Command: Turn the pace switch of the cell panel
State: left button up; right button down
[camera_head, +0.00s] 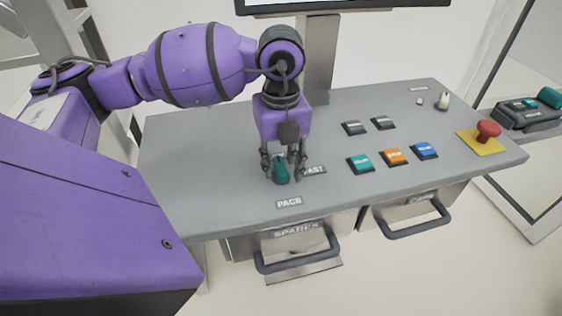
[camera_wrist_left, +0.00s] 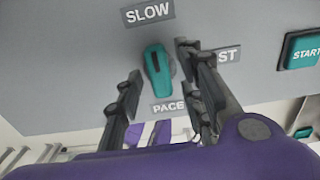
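The pace switch is a teal knob (camera_head: 281,174) on the grey cell panel (camera_head: 200,160), behind the PACE label (camera_head: 289,202). It also shows in the left wrist view (camera_wrist_left: 158,72), where its dark mark points roughly toward the SLOW label (camera_wrist_left: 147,12). The FAST label (camera_head: 314,170) is to the right of the knob, partly covered by a finger in the wrist view. My left gripper (camera_head: 284,167) points down at the knob, with one finger on each side. In the wrist view its fingers (camera_wrist_left: 159,63) are apart, with visible gaps to the knob. My right gripper is out of view.
Teal (camera_head: 360,163), orange (camera_head: 396,156) and blue (camera_head: 424,150) buttons lie to the right. A red emergency knob (camera_head: 488,131) stands on a yellow plate at the right end. Drawers with handles (camera_head: 297,257) hang below the front edge. The panel's left part is clear.

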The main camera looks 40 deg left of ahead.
aim_at(281, 167)
pick_arm(q)
jog(key=shift+r, duration=0.2)
notch_tip(281, 167, up, 12)
jog(key=shift+f, duration=0.2)
dwell(0.3)
jog(key=shift+f, duration=0.1)
dwell(0.4)
